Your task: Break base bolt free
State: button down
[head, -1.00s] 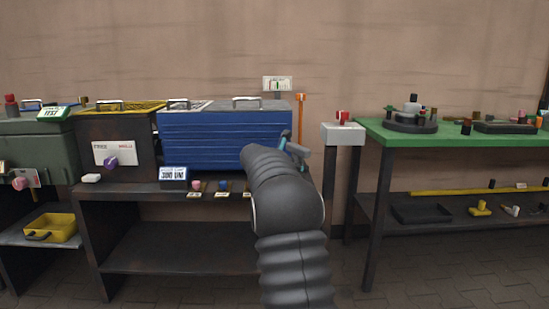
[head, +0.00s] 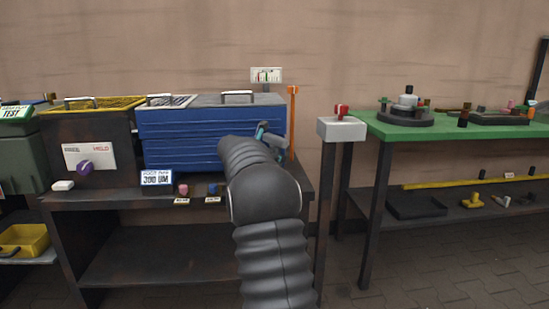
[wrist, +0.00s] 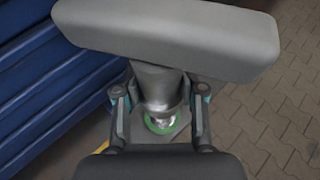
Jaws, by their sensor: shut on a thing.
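My gripper (wrist: 160,112) is shut on a grey tool (wrist: 150,32). The tool has a wide rounded grey body, a narrower neck between the fingers, and a shiny metal end with a green ring (wrist: 160,122). In the head view my gripper (head: 268,137) is at the right end of the blue chest, partly behind my arm. A round dark fixture (head: 405,118) with a grey centre and several small upright parts stands on the green bench (head: 385,127) at right, apart from my gripper. I cannot tell which part is the base bolt.
The blue chest (head: 190,125) stands on a dark bench left of my gripper. An orange post (head: 292,110) rises beside it. A pale pedestal (head: 341,130) with a red part stands before the green bench. Paved floor (head: 430,275) is clear in front.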

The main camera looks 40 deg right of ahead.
jog(key=shift+a+r, duration=0.1)
jog(key=shift+r, duration=0.05)
jog(key=shift+f, duration=0.35)
jog(key=shift+f+b, duration=1.8)
jog(key=shift+f, duration=1.3)
